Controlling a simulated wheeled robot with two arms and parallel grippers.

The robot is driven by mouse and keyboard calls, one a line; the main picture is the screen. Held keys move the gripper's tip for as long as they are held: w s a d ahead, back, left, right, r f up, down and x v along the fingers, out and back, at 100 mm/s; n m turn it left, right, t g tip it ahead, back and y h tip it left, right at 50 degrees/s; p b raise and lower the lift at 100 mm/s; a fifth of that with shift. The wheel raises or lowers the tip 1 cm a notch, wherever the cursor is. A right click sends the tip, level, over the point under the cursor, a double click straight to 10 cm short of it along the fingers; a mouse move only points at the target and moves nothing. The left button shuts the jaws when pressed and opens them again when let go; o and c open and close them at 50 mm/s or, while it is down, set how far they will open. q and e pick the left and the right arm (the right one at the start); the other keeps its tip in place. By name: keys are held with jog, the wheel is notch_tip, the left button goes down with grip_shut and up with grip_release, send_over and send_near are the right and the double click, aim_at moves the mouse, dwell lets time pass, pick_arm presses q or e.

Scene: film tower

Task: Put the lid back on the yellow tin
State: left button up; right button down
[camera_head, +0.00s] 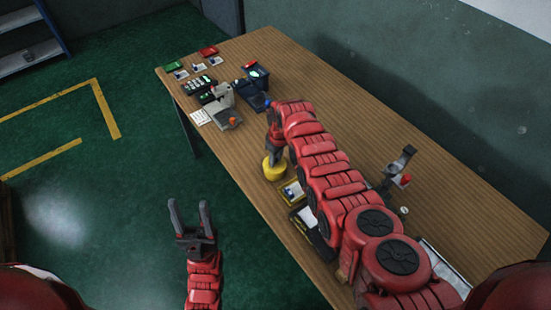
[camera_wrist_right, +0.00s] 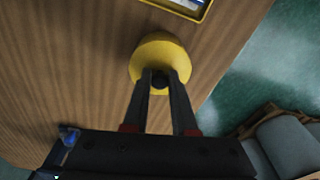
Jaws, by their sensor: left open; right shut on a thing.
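The yellow tin (camera_head: 273,170) stands near the front edge of the wooden table, under my right gripper (camera_head: 275,151). In the right wrist view, my right gripper (camera_wrist_right: 160,84) is shut on the dark knob of a round yellow lid (camera_wrist_right: 158,49). The lid is at the tin and hides its top from the wrist camera. I cannot tell whether it is fully seated or a little above the rim. My left gripper (camera_head: 191,215) is open and empty over the green floor, off the table's front edge.
A yellow-rimmed tray (camera_head: 291,193) lies just right of the tin. A grey device (camera_head: 224,107), a dark blue device (camera_head: 252,94) and small red and green boxes are at the far left. A dark stand (camera_head: 399,165) is behind my right arm.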

jog(key=shift+f+b, duration=0.15)
jog(key=shift+b, duration=0.2)
dwell(1.0)
dwell(0.3)
jog(key=shift+c, duration=0.8)
grip_release()
jog(key=shift+r+p, duration=1.5)
jog(key=shift+r, duration=0.55)
jog(key=shift+r+p, duration=0.75)
jog(key=shift+r, duration=0.7)
grip_shut()
